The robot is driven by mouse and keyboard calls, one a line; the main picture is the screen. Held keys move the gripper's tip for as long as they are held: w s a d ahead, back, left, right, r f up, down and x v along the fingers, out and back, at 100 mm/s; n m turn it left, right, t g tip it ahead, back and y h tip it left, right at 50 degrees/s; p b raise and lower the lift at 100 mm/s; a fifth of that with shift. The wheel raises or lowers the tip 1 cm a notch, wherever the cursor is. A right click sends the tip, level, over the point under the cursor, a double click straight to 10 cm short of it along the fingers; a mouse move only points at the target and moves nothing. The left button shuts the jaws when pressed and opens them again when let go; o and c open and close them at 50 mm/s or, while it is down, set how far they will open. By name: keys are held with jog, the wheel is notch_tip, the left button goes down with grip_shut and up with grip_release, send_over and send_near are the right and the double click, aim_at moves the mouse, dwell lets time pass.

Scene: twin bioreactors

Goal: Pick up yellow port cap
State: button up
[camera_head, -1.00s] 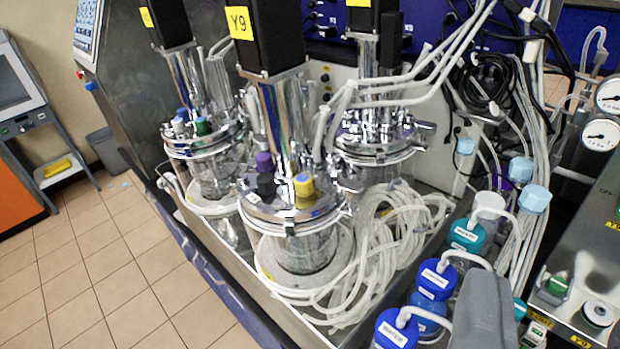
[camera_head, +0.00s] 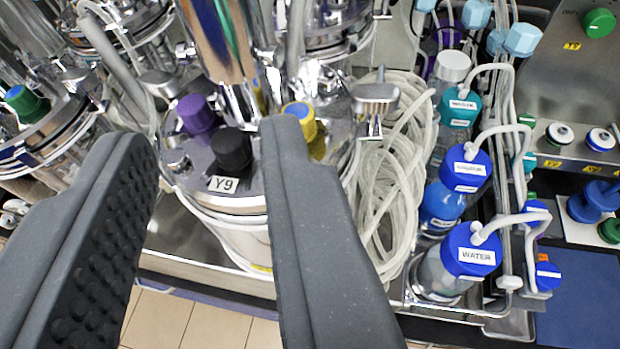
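The yellow port cap (camera_head: 304,120) has a blue top and sits on the metal lid of the nearer bioreactor (camera_head: 238,204), labelled Y9. My gripper (camera_head: 195,130) is open and empty, its two grey fingers reaching up from the bottom of the view. The right finger's tip is just left of the yellow cap in the picture and hides part of its left side. A black cap (camera_head: 232,150) and a purple cap (camera_head: 197,114) show between the fingers on the same lid. I cannot tell how far the fingertips are above the lid.
A chrome column (camera_head: 222,45) rises from the lid's middle. Coiled pale tubing (camera_head: 392,170) and several blue-capped bottles, one labelled WATER (camera_head: 475,250), stand to the right. Another bioreactor with a green cap (camera_head: 27,104) is at the left. Tiled floor (camera_head: 185,318) shows below.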

notch_tip(320, 180, down, 3)
jog(key=s+g+h+p, duration=0.1)
jog(key=s+h+p, duration=0.1)
jog(key=b, duration=0.1)
send_near(297, 112)
jog(key=x, duration=0.8)
jog(key=shift+c, duration=0.2)
jog(key=shift+w, duration=0.1)
grip_shut()
